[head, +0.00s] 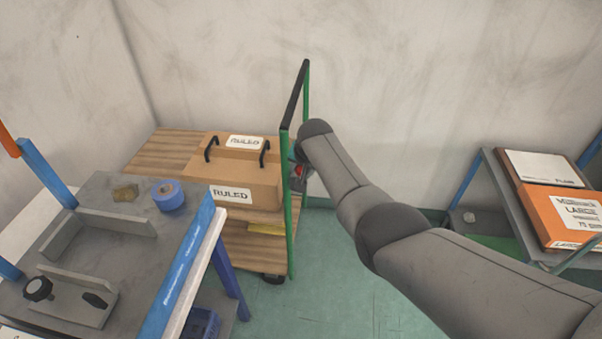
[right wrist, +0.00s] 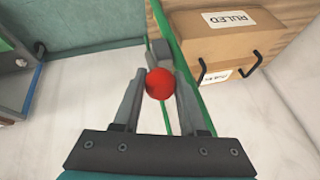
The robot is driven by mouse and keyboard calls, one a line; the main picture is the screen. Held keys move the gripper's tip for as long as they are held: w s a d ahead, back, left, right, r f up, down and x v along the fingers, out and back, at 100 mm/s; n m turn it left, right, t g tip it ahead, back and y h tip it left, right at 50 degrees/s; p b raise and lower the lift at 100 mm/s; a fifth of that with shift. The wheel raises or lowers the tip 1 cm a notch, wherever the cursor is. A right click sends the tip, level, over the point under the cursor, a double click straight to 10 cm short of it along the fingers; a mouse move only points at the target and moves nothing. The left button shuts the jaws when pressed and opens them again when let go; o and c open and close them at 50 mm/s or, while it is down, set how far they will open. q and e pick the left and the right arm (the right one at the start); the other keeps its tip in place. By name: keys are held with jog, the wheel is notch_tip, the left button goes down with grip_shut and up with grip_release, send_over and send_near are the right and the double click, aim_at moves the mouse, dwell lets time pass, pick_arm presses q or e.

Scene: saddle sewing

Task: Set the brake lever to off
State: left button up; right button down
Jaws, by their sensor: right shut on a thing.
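The brake lever's red ball knob (right wrist: 159,84) shows in the right wrist view, in front of a grey block beside the cart's green upright. A small part of the red knob (head: 299,171) also shows in the head view, at the cart's right side. My right gripper (right wrist: 161,78) is shut on the knob, with one finger on each side of it. In the head view my right arm hides most of the lever. The lever's setting cannot be read. My left gripper is in neither view.
The cart (head: 160,150) has a wooden deck, a green and black handle frame (head: 293,105) and carries a RULED box (head: 238,184). A grey workbench (head: 110,245) stands at the left. A rack (head: 500,190) with boxes stands at the right.

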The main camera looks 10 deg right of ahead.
jog(key=shift+w+d+r+g, duration=0.15)
jog(key=shift+w+r+g, duration=0.05)
jog(key=shift+w+g, duration=0.1)
jog(key=shift+c, duration=2.3)
grip_release()
jog(key=shift+s+r+p, duration=0.35)
jog(key=shift+r+p, duration=0.3)
jog(key=shift+p, duration=0.05)
jog(key=p+v, duration=0.5)
jog(key=v, duration=0.8)
jog(key=shift+s+r, duration=0.2)
jog(key=shift+r, duration=0.05)
jog(key=shift+f, duration=0.1)
